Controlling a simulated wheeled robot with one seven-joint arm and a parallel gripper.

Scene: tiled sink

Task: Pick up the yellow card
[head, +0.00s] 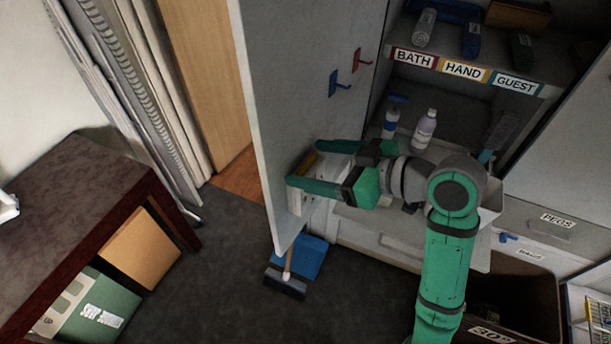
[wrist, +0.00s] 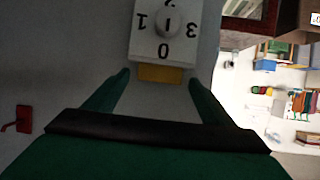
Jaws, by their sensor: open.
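The yellow card shows as a small yellow strip (wrist: 160,73) in the wrist view, at the edge of a white panel (wrist: 148,47) with a round knob and black digits. In the head view a dull yellow piece (head: 303,165) sits at the cabinet door, by the white box. My gripper (head: 308,166) is open, with its green fingers reaching toward the door on either side of the yellow piece. In the wrist view the fingertips (wrist: 159,77) stand apart on both sides of the strip. I see no contact with it. Most of the card's face is hidden.
The open cabinet door (head: 285,90) stands upright, with red (head: 361,60) and blue (head: 338,84) hooks. Bottles (head: 424,130) stand on the shelf behind my wrist. A brush (head: 285,284) and blue dustpan (head: 308,257) are on the floor. A dark table (head: 75,195) is left.

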